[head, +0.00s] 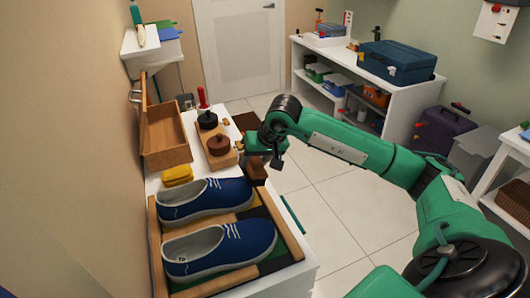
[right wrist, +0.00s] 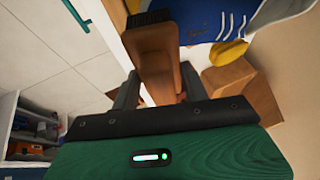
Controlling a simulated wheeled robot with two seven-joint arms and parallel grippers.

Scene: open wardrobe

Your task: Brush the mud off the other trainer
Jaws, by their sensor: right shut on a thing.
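Two blue trainers with white soles lie side by side in a wood-rimmed tray (head: 290,238): the far trainer (head: 205,200) and the near trainer (head: 218,250). My right gripper (head: 264,155) is shut on a brown wooden brush (head: 256,173), just off the toe of the far trainer. In the right wrist view the brush (right wrist: 158,68) sits between the fingers, its dark bristles close to a blue trainer (right wrist: 205,22). Faint brownish marks show on that trainer beside the bristles. I cannot tell whether the bristles touch it. My left gripper is not in view.
A yellow sponge-like block (head: 177,176) lies behind the far trainer. Two round tins, one dark (head: 207,121) and one brown (head: 218,146), stand on a wooden board. An open wooden drawer (head: 168,138) is at the left. The floor (head: 335,200) right of the bench is clear.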

